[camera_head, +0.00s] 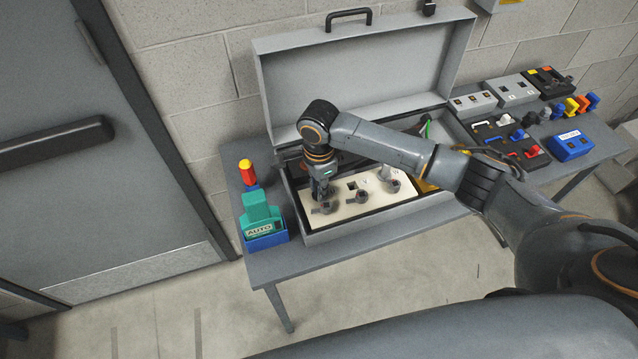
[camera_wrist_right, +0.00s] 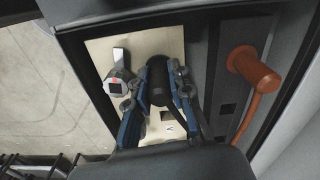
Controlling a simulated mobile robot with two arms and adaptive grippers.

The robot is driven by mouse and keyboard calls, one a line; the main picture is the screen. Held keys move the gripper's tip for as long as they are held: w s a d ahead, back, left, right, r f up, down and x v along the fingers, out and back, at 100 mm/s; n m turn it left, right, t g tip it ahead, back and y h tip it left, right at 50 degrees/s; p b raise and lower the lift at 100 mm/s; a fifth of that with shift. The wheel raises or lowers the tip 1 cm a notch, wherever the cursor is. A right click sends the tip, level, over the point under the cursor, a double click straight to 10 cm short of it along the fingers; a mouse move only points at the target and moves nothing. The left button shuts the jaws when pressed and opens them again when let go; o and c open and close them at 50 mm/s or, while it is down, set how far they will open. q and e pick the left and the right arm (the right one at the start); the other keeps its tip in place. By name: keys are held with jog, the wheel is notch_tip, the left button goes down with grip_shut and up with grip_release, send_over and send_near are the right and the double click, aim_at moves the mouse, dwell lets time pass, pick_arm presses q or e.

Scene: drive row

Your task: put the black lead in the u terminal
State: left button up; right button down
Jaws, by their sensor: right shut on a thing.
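My right gripper (camera_head: 322,192) reaches down into the open grey case, over the left part of its cream panel (camera_head: 340,188). In the right wrist view, its blue-padded fingers (camera_wrist_right: 158,88) are shut on a black cylindrical piece (camera_wrist_right: 158,72), which looks like the plug of the black lead. Its lower end is hidden, so I cannot tell if it sits in a socket. No u label is readable. My left gripper is not in view.
An orange plug (camera_wrist_right: 252,70) with its cable stands right of the panel, close to my fingers. The case lid (camera_head: 365,70) stands open behind.

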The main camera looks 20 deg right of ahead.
jog(key=shift+f, duration=0.1)
jog(key=c, duration=1.1)
grip_release()
notch_tip(320, 180, up, 12)
jog(key=shift+f, duration=0.1)
